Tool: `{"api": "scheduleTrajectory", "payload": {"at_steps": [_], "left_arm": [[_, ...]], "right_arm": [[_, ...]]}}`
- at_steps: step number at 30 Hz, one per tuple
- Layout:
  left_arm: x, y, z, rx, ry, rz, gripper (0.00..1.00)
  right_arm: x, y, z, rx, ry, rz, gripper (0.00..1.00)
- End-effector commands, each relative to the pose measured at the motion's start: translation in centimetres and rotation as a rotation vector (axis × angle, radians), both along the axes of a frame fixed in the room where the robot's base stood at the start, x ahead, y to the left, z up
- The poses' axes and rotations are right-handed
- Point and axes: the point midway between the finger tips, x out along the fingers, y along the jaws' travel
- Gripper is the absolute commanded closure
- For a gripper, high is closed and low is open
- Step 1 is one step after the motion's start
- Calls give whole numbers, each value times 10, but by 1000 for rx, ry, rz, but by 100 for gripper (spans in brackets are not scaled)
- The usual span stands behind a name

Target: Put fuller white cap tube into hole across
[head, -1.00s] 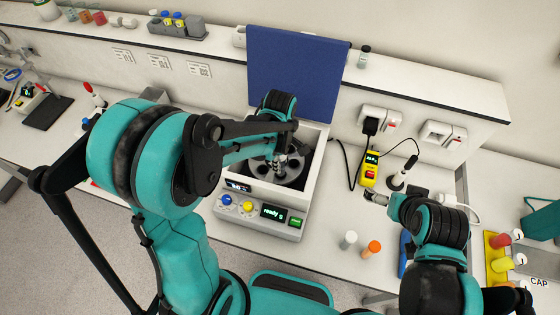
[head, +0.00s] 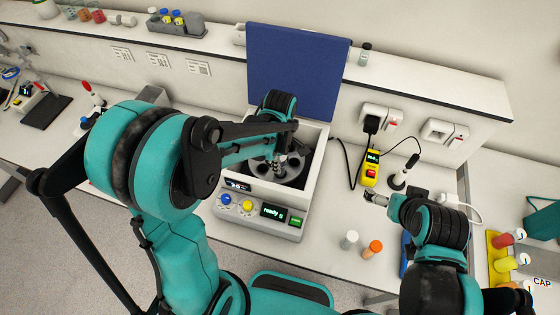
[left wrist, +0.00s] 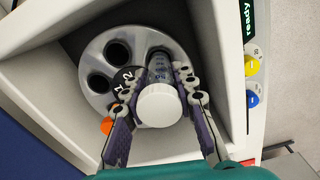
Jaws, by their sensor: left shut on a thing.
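My left gripper (left wrist: 158,88) is shut on a white-capped tube (left wrist: 158,103) with a clear, marked body. In the head view the left gripper (head: 281,163) is down inside the open centrifuge (head: 226,208). The tube is over the grey rotor (left wrist: 135,42), its lower end at a hole position; I cannot tell how deep it sits. Two dark empty holes (left wrist: 118,53) show to the left. An orange cap (left wrist: 106,125) sits in the rotor beside my left finger. My right gripper (head: 374,198) is by the bench's wall side; its jaws are too small to read.
A white-capped tube (head: 349,240) and an orange-capped tube (head: 372,249) stand on the bench right of the centrifuge. The blue lid (head: 296,80) is raised behind. A yellow device (head: 371,170) with a cable is near my right gripper. The centrifuge walls enclose the rotor closely.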

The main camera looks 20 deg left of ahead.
Motion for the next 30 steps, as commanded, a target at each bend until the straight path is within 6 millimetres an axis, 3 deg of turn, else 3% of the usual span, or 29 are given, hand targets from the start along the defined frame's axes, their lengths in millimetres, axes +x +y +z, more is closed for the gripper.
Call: {"api": "scheduleTrajectory", "payload": {"at_steps": [30], "left_arm": [[0, 0, -23, 0, 0, 0, 100]], "right_arm": [[0, 0, -22, 0, 0, 0, 0]]}}
